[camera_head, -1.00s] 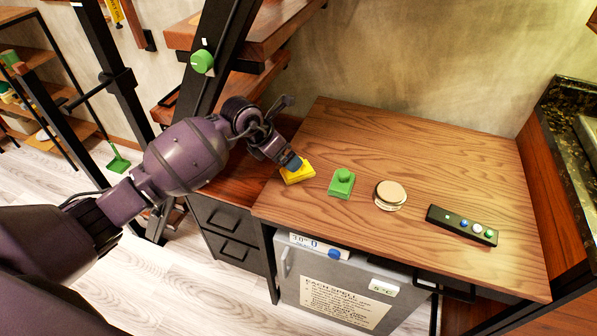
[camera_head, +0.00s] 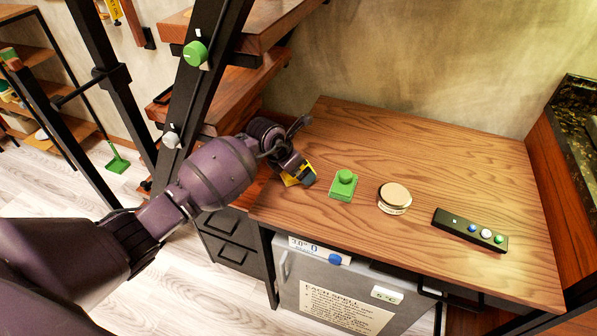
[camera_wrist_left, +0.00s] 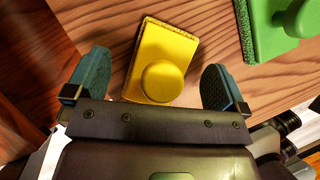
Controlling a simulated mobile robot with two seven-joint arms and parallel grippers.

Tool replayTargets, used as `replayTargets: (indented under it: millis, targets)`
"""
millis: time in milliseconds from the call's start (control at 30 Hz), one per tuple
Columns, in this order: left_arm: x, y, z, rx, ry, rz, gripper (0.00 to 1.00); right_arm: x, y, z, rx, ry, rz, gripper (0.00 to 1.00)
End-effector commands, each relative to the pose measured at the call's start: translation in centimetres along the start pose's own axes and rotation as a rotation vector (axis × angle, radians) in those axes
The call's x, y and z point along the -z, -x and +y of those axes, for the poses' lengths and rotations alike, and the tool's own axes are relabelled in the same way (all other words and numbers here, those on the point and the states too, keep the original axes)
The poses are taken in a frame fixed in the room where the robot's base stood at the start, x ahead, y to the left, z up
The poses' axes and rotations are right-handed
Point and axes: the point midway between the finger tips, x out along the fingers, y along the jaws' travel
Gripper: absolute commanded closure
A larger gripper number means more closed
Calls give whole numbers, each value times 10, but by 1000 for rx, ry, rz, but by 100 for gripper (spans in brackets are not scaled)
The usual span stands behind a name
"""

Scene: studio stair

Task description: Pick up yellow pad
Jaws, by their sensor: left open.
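The yellow pad (camera_wrist_left: 165,50), a flat block with a round knob, lies on the wooden counter. In the head view the yellow pad (camera_head: 291,180) is mostly hidden by my left gripper (camera_head: 304,176). In the left wrist view my left gripper (camera_wrist_left: 157,88) is open, with one finger on each side of the pad's knob end. The pad sits between the fingers, with gaps on both sides. My right gripper is not in view.
A green pad (camera_head: 343,185) with a knob lies just right of the yellow one. A round tin (camera_head: 394,198) and a black control strip (camera_head: 470,231) lie farther right. Dark stair posts and wooden steps (camera_head: 225,75) stand behind my left arm. The counter's back is clear.

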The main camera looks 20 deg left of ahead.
Motion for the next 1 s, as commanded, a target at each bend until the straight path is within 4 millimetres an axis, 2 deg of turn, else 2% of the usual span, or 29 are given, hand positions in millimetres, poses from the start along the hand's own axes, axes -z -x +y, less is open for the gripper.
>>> replayTargets:
  millis: [100, 333, 700, 1000]
  targets:
    - [0, -7, 0, 1, 0, -1, 0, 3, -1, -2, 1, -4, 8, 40]
    - [-1, -6, 0, -1, -1, -2, 0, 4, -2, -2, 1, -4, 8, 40]
    - [-1, -6, 0, 0, 0, -2, 56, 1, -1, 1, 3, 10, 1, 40]
    - [0, -6, 0, 0, 0, -1, 60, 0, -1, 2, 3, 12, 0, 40]
